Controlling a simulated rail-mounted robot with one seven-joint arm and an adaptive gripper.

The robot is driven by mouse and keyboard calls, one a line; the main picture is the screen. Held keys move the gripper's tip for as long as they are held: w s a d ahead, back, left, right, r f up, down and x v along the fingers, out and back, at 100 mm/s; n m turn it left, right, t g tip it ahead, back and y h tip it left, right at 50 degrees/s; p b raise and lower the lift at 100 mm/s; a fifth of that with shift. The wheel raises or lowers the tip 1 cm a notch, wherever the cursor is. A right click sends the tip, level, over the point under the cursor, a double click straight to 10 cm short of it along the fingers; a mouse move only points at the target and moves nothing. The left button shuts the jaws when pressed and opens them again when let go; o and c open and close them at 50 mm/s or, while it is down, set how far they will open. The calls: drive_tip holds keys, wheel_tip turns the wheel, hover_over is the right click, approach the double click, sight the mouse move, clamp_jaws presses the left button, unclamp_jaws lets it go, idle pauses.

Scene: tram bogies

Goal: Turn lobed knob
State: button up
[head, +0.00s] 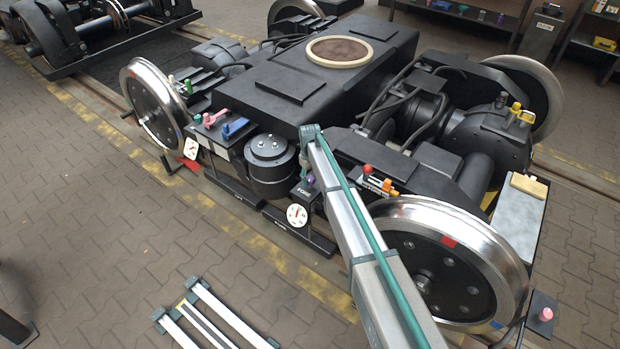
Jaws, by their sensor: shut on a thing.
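My arm reaches up from the bottom right of the head view to the near side of the bogie. My gripper (304,173) is at its far end, small and partly hidden by my own arm. It is shut on what looks like the lobed knob (309,181), a small purple piece above a white round dial (297,215) with red marks. The fingers and the lobes are too small to make out clearly. I cannot tell the knob's turned angle.
The black bogie frame (292,84) fills the middle, with a large steel wheel (440,262) close right of my arm. Pink (214,118) and blue (235,128) handles stand left, red (367,170) and orange (389,186) parts right. A rack (232,316) lies on the paved floor.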

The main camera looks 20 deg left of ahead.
sight(310, 178)
drive_tip(key=shift+m, duration=2.2)
drive_tip(key=o, duration=1.1)
drive_tip(key=shift+o, duration=0.2)
drive_tip(key=shift+r, duration=0.1)
wheel_tip(310, 178, up, 12)
